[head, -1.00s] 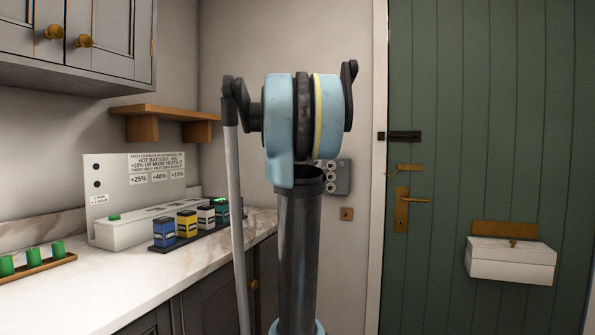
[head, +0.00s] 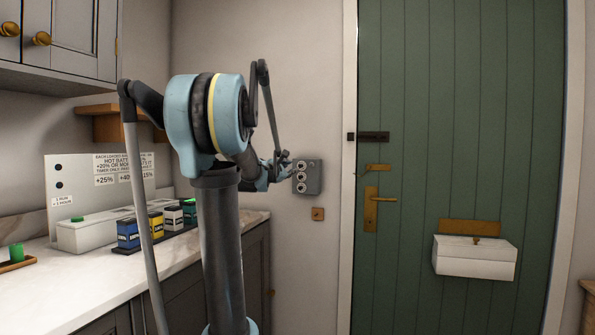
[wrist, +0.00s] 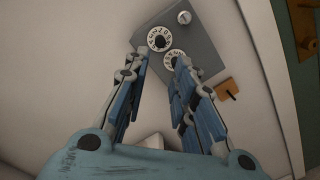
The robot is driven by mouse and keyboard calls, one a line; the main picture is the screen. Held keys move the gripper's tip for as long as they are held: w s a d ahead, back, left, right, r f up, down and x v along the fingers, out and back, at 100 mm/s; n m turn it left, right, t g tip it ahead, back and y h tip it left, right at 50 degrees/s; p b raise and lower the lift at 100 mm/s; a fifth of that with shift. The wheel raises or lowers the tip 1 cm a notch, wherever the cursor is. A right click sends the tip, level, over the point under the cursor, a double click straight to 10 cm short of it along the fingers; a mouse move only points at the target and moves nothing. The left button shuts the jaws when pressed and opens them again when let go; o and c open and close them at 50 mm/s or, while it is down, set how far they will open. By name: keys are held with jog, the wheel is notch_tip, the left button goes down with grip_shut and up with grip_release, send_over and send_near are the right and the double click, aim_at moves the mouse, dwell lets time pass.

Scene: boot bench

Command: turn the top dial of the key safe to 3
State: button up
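The grey key safe (head: 314,178) is on the wall left of the green door, with round white dials in a column. In the wrist view the key safe (wrist: 205,50) is tilted. Its top dial (wrist: 160,39), with a dark centre, shows beyond the fingertips, with a second dial (wrist: 174,60) close to the right fingertip. The lower part is partly hidden by the right finger. The dial digits are too small to read surely. My gripper (wrist: 160,62) is open and empty, its fingers apart and pointing at the safe. In the head view my gripper (head: 279,169) is just left of the safe.
A small wooden plate (head: 318,214) is on the wall below the safe. The green door (head: 450,120) has a brass handle and a white box (head: 475,258). A marble counter (head: 90,290) with coloured packs stands left. The floor is out of view.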

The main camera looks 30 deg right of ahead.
aim_at(299, 166)
jog(key=x, duration=1.2)
jog(key=shift+w+d, duration=0.1)
jog(key=shift+d, duration=0.05)
